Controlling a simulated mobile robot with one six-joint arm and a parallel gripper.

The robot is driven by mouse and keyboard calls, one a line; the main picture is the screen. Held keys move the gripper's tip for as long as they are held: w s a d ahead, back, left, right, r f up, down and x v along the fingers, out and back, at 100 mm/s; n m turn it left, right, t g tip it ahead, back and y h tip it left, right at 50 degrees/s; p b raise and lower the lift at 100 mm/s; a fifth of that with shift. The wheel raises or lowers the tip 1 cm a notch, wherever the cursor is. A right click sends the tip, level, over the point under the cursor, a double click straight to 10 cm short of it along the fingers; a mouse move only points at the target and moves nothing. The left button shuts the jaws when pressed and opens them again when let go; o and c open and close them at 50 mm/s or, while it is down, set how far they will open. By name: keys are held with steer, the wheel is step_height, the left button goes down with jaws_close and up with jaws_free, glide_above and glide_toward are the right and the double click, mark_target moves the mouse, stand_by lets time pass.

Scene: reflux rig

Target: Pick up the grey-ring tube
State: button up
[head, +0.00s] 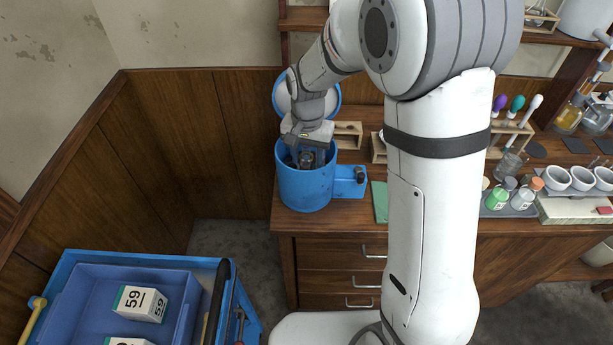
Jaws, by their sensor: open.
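My gripper (306,158) points down into the open mouth of a blue round vessel (305,190) at the left end of the wooden bench. Its jaws are open. They are small and dark in this view, and the vessel's rim and my wrist hide much of the inside. A small dark round shape shows between the jaws, but I cannot tell whether it is the grey-ring tube or part of the vessel. I see no grey-ring tube clearly anywhere else. The vessel's blue lid (334,97) stands raised behind my wrist.
A small wooden rack (347,135) and a green mat (380,202) are close right of the vessel. My arm hides the bench middle. Bottles (525,193), white cups (582,179) and droppers (516,106) stand at right. A blue cart (75,262) holds boxes (139,303) at lower left.

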steer(key=f, duration=0.2)
steer(key=f+p, duration=0.1)
steer(key=shift+s+a+f, duration=0.2)
steer(key=shift+s+f, duration=0.1)
steer(key=shift+f, duration=0.5)
steer(key=c, duration=0.9)
